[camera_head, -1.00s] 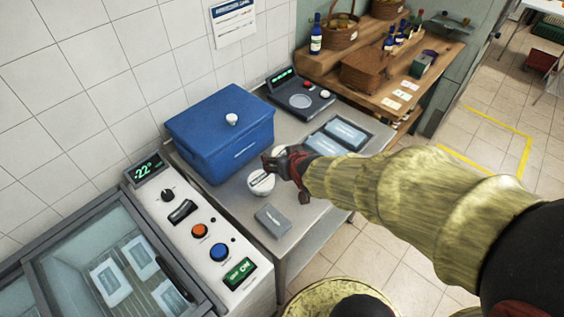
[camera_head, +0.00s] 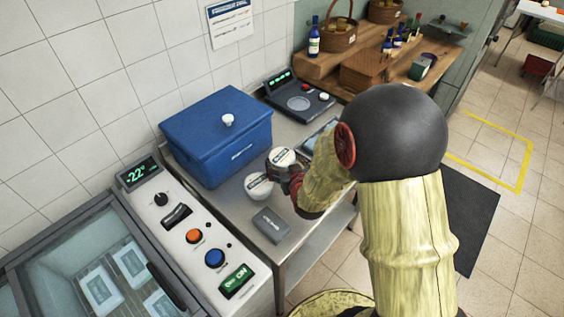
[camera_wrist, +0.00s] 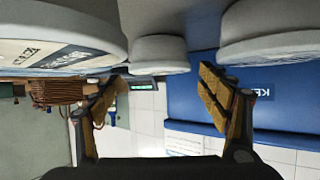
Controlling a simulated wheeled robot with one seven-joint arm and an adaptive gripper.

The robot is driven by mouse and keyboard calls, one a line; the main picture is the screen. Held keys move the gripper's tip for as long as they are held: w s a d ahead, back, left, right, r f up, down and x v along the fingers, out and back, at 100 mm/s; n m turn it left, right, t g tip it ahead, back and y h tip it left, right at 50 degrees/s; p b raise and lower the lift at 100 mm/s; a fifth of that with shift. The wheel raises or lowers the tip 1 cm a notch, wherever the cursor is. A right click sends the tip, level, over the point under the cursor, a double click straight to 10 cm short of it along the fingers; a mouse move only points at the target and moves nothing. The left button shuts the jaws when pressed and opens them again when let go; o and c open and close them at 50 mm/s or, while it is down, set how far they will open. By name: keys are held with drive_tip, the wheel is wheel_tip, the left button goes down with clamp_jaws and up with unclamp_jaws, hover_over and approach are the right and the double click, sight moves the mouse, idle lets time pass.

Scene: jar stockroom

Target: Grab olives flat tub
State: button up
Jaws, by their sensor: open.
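Two white round flat tubs stand on the steel table in the head view: a front one (camera_head: 258,186) and a rear one (camera_head: 282,156). Their lid labels are too small to read, so I cannot tell which is olives. My gripper (camera_head: 280,174) is low beside both, at their right. In the wrist view, which looks upside down, my gripper (camera_wrist: 160,84) is open with nothing between its fingers. A labelled tub (camera_wrist: 65,42) is close at upper left, a second (camera_wrist: 158,53) lies beyond the fingers, and a third (camera_wrist: 272,35) is at upper right.
A blue lidded box (camera_head: 215,140) stands behind the tubs. A grey block (camera_head: 271,225) lies near the table's front. A scale (camera_head: 299,102) stands at the back. A freezer with a control panel (camera_head: 190,225) adjoins at left.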

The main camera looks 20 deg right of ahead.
sight(283, 158)
drive_tip(key=b+x, duration=0.1)
drive_tip(key=x, duration=0.5)
drive_tip(key=shift+c, duration=1.4)
drive_tip(key=c, duration=0.8)
drive_tip(key=shift+o, duration=0.2)
